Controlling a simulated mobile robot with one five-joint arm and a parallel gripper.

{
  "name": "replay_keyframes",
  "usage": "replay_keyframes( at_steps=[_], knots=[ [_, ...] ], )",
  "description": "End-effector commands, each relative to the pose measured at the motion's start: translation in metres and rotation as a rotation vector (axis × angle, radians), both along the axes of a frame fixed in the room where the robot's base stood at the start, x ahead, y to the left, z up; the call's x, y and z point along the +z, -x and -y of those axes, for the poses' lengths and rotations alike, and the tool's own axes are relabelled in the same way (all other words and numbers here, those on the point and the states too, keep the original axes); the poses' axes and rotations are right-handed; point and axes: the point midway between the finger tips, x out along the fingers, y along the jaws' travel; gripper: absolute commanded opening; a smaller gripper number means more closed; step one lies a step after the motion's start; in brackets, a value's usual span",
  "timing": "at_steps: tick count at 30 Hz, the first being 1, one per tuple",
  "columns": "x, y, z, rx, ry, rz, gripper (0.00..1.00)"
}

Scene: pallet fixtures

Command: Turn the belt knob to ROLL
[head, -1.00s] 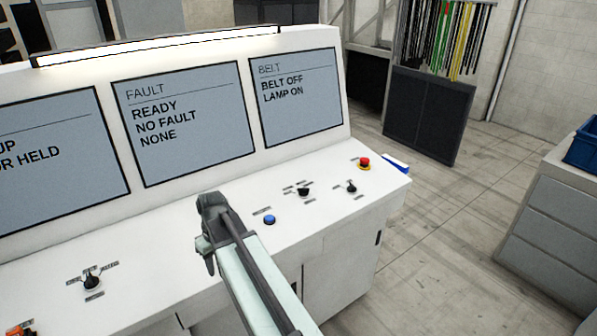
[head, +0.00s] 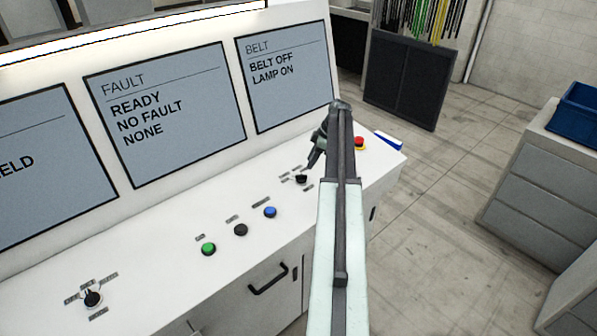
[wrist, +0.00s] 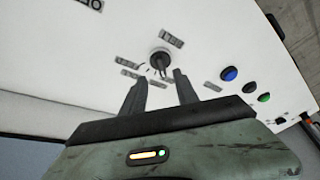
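A black knob (head: 301,179) with several small labels around it stands on the white console top, under the belt screen (head: 285,75). The screen reads BELT OFF, LAMP ON. My gripper (head: 312,167) hangs just above and behind this knob in the head view. In the wrist view my gripper (wrist: 158,77) is open, its two fingers apart. The same knob (wrist: 160,62) shows just beyond and between the fingertips, apparently not gripped. The label words are too small to read, so its setting is unclear. My arm hides the second knob to the right.
Blue (head: 270,212), black (head: 240,230) and green (head: 208,249) buttons line the console left of the knob. A red emergency button (head: 359,142) is close to the right of my arm. Another knob (head: 92,299) is at the far left. The screens rise behind.

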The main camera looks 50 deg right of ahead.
Motion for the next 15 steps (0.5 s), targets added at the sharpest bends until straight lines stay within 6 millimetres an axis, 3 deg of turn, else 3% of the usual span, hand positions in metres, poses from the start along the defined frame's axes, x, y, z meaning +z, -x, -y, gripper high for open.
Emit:
replay_keyframes(
  at_steps=[9,15],
  knots=[
    [-0.056,-0.022,-0.021,0.014,0.0,-0.001,0.36],
    [-0.071,-0.031,-0.028,0.015,0.001,-0.001,0.36]
  ],
)
